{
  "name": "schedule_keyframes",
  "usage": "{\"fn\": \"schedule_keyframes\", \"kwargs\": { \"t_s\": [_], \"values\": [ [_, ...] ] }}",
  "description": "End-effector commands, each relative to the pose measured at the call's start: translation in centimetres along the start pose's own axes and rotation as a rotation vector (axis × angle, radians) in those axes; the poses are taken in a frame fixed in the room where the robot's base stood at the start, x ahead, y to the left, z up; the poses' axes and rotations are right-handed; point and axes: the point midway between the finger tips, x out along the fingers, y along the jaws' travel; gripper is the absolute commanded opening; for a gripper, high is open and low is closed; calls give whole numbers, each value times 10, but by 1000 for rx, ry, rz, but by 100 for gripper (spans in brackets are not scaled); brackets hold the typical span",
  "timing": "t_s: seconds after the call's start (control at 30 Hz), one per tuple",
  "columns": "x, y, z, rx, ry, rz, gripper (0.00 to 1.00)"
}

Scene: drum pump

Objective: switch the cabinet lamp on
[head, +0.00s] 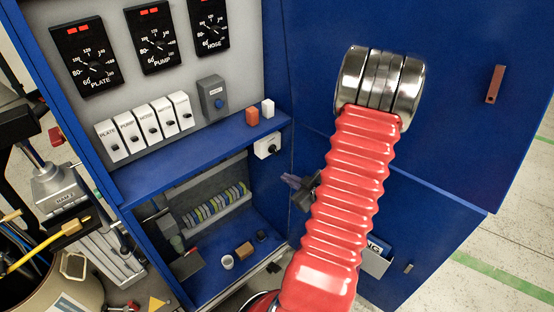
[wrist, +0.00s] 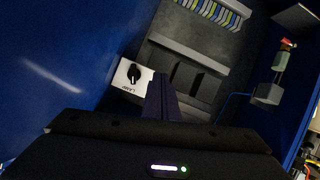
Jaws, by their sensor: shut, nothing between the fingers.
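The lamp switch (head: 267,147) is a small white box with a black rotary knob, fixed under the shelf on the right side of the blue cabinet. In the wrist view the switch (wrist: 126,84) shows a LAMP label, left of my fingertips. My gripper (wrist: 160,82) is shut and empty. Its fingers point into the cabinet, with a small gap in the picture between them and the knob; I cannot tell the depth. In the head view my gripper (head: 299,185) is mostly hidden behind my red arm. The lamp itself is not clearly visible.
Above are gauges (head: 155,38) and a row of white switches (head: 145,124). A small orange block (head: 252,116) and a white block stand on the blue shelf (head: 190,158). The lower compartment holds a white cup (head: 227,262). The open blue door (head: 415,120) stands at right.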

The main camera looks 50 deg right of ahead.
Motion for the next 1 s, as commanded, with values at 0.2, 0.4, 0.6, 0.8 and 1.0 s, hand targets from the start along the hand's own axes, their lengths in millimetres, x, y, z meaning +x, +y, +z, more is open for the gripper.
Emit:
{"fn": "schedule_keyframes", "kwargs": {
  "t_s": [0.2, 0.4, 0.6, 0.8, 1.0],
  "values": [
    [25, -41, 25, -43, 48, -37, 0],
    [38, -63, 34, -229, 119, -5, 0],
    [43, -73, 37, -441, 172, 62, 0],
    [44, -76, 38, -668, 200, 154, 0],
    [41, -71, 34, -911, 203, 269, 0]
  ]
}}
